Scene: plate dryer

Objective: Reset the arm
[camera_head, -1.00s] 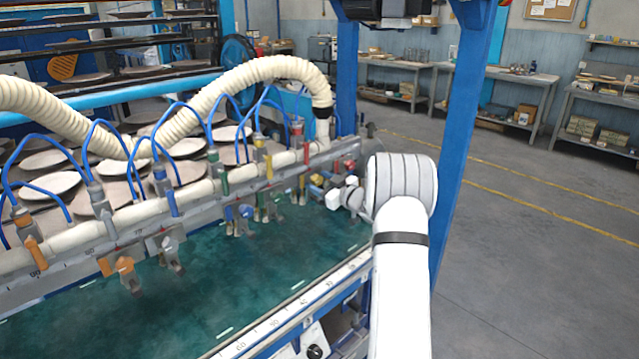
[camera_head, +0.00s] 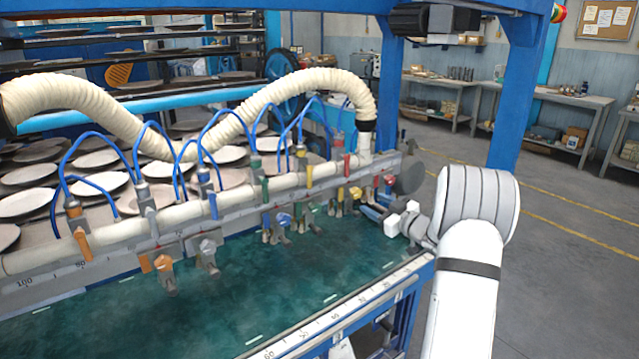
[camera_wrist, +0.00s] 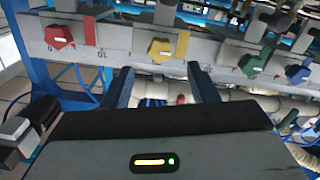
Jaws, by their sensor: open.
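My white arm (camera_head: 470,250) reaches up from the lower right in the head view. My gripper (camera_head: 372,212) is small there, at the right end of the valve rail (camera_head: 225,215). In the wrist view my gripper (camera_wrist: 162,88) has its two dark blue fingers wide apart. Nothing is held between them. A yellow knob (camera_wrist: 158,50) on the rail shows beyond the gap, with a red knob (camera_wrist: 60,37) to its left and green (camera_wrist: 251,64) and blue (camera_wrist: 297,74) knobs to its right. I cannot tell whether the fingers touch anything.
Below the rail is a green belt (camera_head: 240,295) with a scaled edge (camera_head: 335,318). A ribbed hose (camera_head: 270,95) and thin blue tubes run above the rail. Plates (camera_head: 95,160) lie behind. A blue post (camera_head: 520,110) stands behind my arm. The floor (camera_head: 580,270) at right is clear.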

